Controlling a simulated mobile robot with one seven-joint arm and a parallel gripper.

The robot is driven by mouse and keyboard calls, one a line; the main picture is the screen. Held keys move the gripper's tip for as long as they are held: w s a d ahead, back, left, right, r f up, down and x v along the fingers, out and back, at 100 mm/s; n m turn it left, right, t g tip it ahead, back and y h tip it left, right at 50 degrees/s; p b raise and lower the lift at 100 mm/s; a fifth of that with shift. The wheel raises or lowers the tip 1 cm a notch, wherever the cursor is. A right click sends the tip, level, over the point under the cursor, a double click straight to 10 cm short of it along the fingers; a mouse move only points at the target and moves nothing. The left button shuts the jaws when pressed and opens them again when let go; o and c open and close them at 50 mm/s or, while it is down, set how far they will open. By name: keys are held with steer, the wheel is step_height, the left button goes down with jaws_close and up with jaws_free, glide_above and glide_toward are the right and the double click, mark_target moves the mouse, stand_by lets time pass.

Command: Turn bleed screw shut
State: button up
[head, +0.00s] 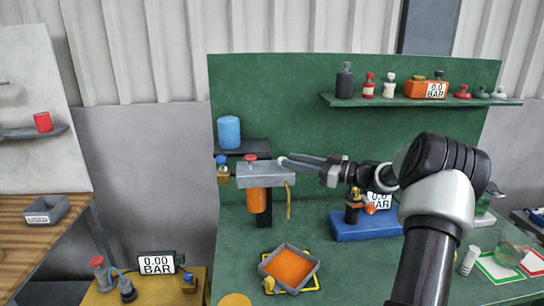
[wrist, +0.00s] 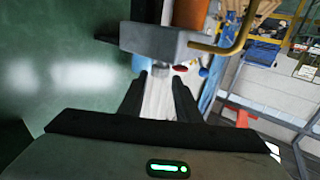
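A grey block (head: 266,175) with an orange bowl (head: 259,200) beneath it stands against the green board. A red knob (head: 249,157) sits on top of the block; I cannot tell for sure that it is the bleed screw. My gripper (head: 285,160) reaches in from the right, near the block's top right end. The block (wrist: 160,42) and the red knob (wrist: 180,68) show beyond the fingertips. Whether a finger touches the block is unclear.
A yellow bent tube (head: 289,200) hangs at the block's right side; it also shows in the wrist view (wrist: 240,38). A blue canister (head: 229,132) stands behind on a shelf. A grey tray (head: 289,269) with orange contents lies below. A blue base (head: 365,226) stands under my arm.

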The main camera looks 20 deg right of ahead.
mark_target(272, 166)
steer(key=x, duration=0.8)
steer(key=shift+w, duration=0.15)
steer(key=shift+c, duration=0.3)
jaws_close()
